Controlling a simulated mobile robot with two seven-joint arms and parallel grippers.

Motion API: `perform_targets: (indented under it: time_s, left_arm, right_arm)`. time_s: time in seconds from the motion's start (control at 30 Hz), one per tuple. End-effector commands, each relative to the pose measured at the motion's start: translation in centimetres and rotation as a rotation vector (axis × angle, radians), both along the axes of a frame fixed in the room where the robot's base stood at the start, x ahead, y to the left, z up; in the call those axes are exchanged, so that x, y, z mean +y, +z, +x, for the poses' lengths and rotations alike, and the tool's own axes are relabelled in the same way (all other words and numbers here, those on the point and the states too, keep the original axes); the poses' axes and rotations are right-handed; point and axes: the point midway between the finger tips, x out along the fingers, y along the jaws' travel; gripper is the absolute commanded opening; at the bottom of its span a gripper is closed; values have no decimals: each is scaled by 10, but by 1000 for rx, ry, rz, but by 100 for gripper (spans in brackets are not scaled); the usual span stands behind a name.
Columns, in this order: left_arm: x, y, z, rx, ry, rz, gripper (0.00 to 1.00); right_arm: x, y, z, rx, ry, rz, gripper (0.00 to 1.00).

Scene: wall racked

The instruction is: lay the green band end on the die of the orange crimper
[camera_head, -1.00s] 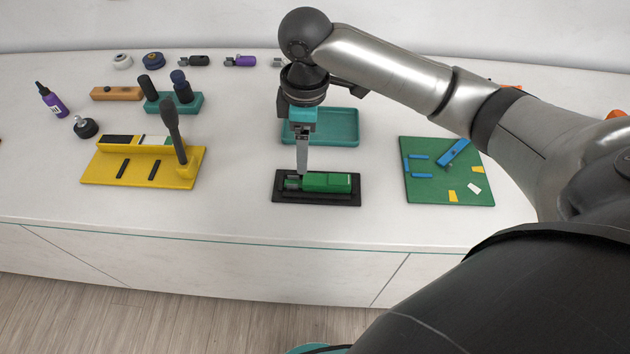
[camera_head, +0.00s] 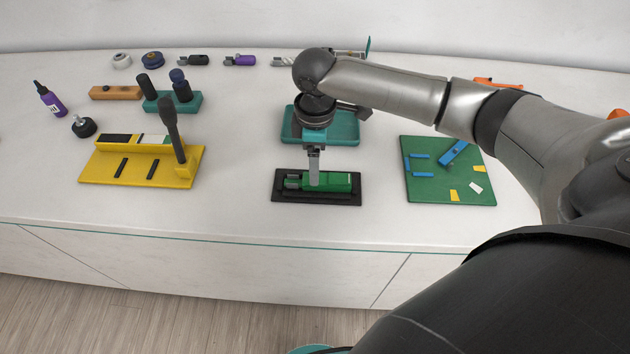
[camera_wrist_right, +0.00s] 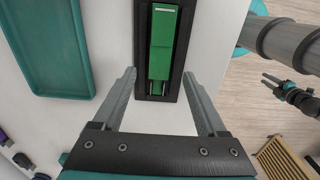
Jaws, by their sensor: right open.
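The green band end (camera_head: 335,182), a green block with grey metal at one end, lies in a shallow black tray (camera_head: 352,201) near the table's front edge. My right gripper (camera_head: 315,182) points down over it, fingers open. In the right wrist view the fingers (camera_wrist_right: 159,74) are spread to either side of the green band end's metal end (camera_wrist_right: 156,88), with gaps. An orange thing (camera_head: 497,83) at the back right, partly hidden by my right arm, may be the orange crimper; I cannot make out its die. A dark gripper (camera_wrist_right: 272,82), apparently my left, hangs over the floor; its opening is unclear.
A teal tray (camera_head: 345,140) lies just behind the black tray. A green board (camera_head: 430,180) with blue parts is to the right. A yellow stand (camera_head: 135,178) with an upright dark handle is to the left. Another orange piece (camera_head: 617,113) shows at the right edge.

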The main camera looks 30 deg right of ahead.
Motion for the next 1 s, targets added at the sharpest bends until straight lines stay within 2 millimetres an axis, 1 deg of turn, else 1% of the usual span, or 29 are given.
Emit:
perform_targets:
  time_s: [0.2,0.3,0.4,0.6,0.67,1.0]
  left_arm:
    - [0,-2,0,0,0,0,32]
    - [0,-3,0,0,0,0,32]
    - [0,-4,0,0,0,0,32]
    - [0,-4,0,-1,0,0,32]
    - [0,-4,0,-1,0,0,32]
    - [0,-4,0,-1,0,0,32]
  right_arm:
    - [-4,-33,-3,3,0,-2,75]
    - [-4,-45,-3,3,1,-1,75]
    - [-4,-49,-3,1,2,-2,75]
    - [-4,-49,-2,1,2,-1,75]
    - [-4,-49,-2,1,2,-1,69]
    - [-4,-49,-2,1,1,-1,31]
